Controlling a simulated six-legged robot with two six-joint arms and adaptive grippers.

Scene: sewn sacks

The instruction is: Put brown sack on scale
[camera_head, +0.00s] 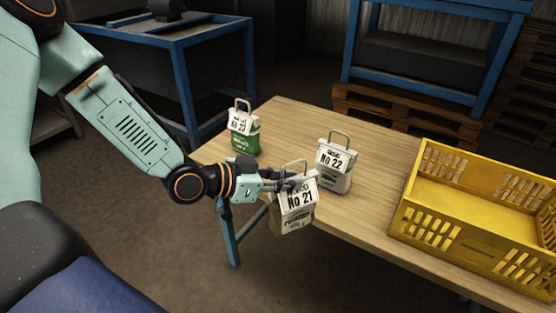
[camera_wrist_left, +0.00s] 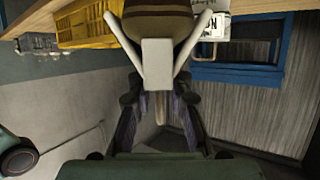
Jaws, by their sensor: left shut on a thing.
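My left gripper (camera_head: 284,184) reaches in from the left and is shut on the sack tagged No 21 (camera_head: 293,220), at the top near its handle. This sack is tan-brown below a white tag and hangs roughly upright over the table's near edge. Its brown body also shows at the top of the left wrist view (camera_wrist_left: 157,27), behind a pale part between the fingers. A white-grey sack tagged No 22 (camera_head: 335,180) stands just right of it on the table. A green sack (camera_head: 243,141) stands farther back left. I cannot make out a scale. My right gripper is out of view.
The wooden table (camera_head: 300,132) is bare behind the sacks and between No 22 and the crate. A yellow crate (camera_head: 428,205) stands on its right part. Blue-framed benches (camera_head: 183,80) and wooden pallets (camera_head: 400,112) stand beyond the table.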

